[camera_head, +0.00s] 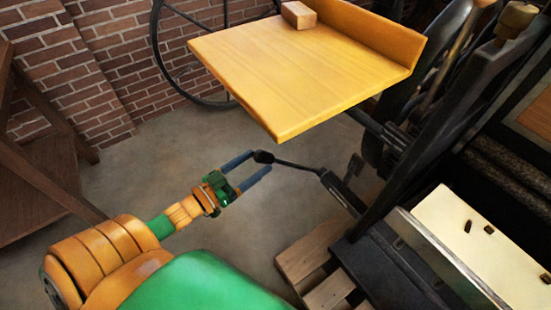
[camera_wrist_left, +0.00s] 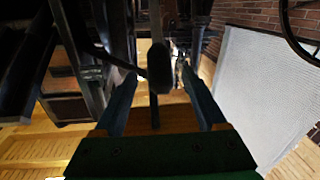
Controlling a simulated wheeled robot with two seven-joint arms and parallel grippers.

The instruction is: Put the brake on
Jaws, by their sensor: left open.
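The brake lever is a thin dark rod with a black knob (camera_head: 264,157), sticking out to the left from the dark press frame (camera_head: 403,150). My left gripper (camera_head: 254,168) is open, its two blue fingers pointing at the lever. The knob lies at the fingertips, close to the upper finger in the head view. In the left wrist view the dark knob (camera_wrist_left: 159,68) shows between the two blue fingers (camera_wrist_left: 162,85), with a gap on both sides. Whether either finger touches it, I cannot tell. My right gripper is not in view.
A yellow wooden board (camera_head: 305,70) with a small wooden block (camera_head: 298,14) juts out above and beyond the gripper. A wooden pallet (camera_head: 322,268) lies under the press. A brown wooden stand (camera_head: 35,190) is at the left. Grey floor around the gripper is clear.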

